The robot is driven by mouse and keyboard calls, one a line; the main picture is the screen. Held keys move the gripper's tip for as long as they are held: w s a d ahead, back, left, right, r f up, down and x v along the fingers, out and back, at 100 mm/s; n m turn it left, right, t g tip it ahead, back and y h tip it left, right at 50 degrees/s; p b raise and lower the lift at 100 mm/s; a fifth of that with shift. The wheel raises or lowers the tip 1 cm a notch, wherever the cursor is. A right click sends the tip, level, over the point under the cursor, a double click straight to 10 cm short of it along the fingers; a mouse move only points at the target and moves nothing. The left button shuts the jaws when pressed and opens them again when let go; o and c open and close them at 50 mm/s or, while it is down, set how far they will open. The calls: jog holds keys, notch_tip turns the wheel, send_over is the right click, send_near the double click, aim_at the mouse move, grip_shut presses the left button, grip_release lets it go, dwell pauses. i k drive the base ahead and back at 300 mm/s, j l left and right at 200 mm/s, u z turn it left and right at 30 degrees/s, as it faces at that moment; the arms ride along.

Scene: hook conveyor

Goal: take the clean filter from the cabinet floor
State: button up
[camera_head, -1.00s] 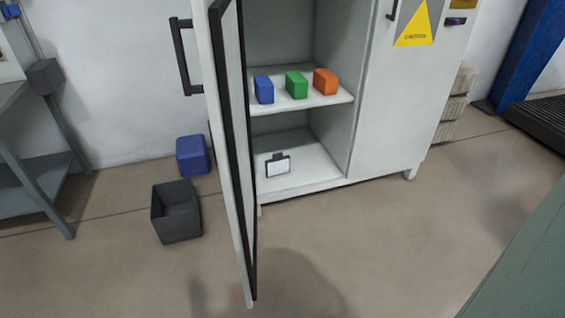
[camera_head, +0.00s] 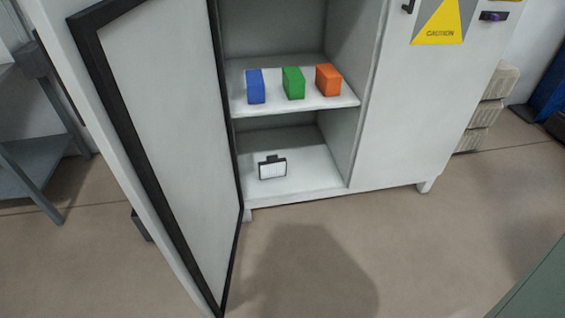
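The clean filter (camera_head: 272,169) is a small white pleated panel with a dark frame and a dark tab on top. It stands upright on the cabinet floor (camera_head: 315,172), near the front and towards the left of the opening. The cabinet (camera_head: 405,130) is light grey, and its left door (camera_head: 165,130) stands open towards me. Nothing covers the filter from this view. My gripper is not in view.
A shelf (camera_head: 300,106) above the filter holds a blue block (camera_head: 256,86), a green block (camera_head: 293,83) and an orange block (camera_head: 328,80). A dark bin (camera_head: 141,225) is mostly hidden behind the door. The floor (camera_head: 400,250) before the cabinet is clear.

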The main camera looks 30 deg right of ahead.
aim_at(274, 167)
jog(key=i+l, duration=0.1)
jog(key=l, duration=0.4)
jog(key=i+l, duration=0.1)
jog(key=l, duration=0.4)
jog(key=i+l, duration=0.1)
jog(key=l, duration=0.4)
jog(key=i+l, duration=0.1)
jog(key=l, duration=0.9)
jog(key=i+l, duration=0.15)
jog(key=l, duration=0.35)
jog(key=i+l, duration=0.1)
jog(key=l, duration=0.4)
jog(key=i, duration=1)
